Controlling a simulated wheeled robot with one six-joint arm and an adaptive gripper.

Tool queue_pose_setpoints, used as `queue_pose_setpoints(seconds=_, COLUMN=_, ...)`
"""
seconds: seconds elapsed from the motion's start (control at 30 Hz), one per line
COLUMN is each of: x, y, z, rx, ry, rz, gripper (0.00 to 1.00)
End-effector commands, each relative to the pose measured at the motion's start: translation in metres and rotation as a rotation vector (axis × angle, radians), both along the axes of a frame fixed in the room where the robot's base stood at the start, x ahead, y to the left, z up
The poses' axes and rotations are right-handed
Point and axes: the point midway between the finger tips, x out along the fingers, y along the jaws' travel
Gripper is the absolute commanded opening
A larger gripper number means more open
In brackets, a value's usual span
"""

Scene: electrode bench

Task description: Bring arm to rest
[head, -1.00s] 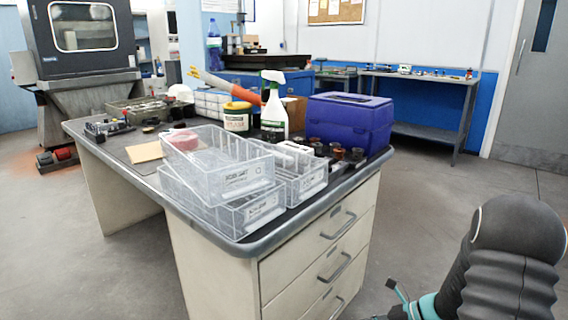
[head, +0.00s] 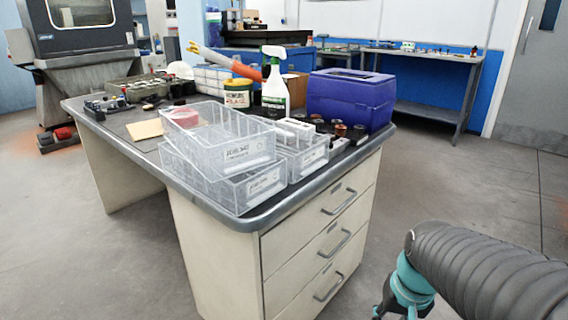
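A dark part with teal bits hangs below the joint and is cut off by the bottom edge.
The desk (head: 215,217) bears clear bins (head: 235,155), a blue-purple box (head: 350,100), a spray bottle (head: 274,92) and a yellow-lidded tub (head: 238,95). Its drawers (head: 325,210) are closed. The floor right of the desk is open, up to a back bench (head: 420,113) and grey door (head: 533,90).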

Motion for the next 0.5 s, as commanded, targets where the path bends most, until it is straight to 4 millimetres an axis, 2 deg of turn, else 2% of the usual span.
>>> queue_pose_setpoints(seconds=0.03, x=-0.006, y=0.003, z=0.010, rx=-0.031, ry=-0.041, rz=0.035, gripper=0.36)
queue_pose_setpoints(seconds=0.3, x=-0.034, y=0.022, z=0.054, rx=-0.118, ry=-0.233, rz=0.160, gripper=0.36)
queue_pose_setpoints(seconds=0.5, x=-0.043, y=0.036, z=0.078, rx=-0.122, ry=-0.336, rz=0.208, gripper=0.36)
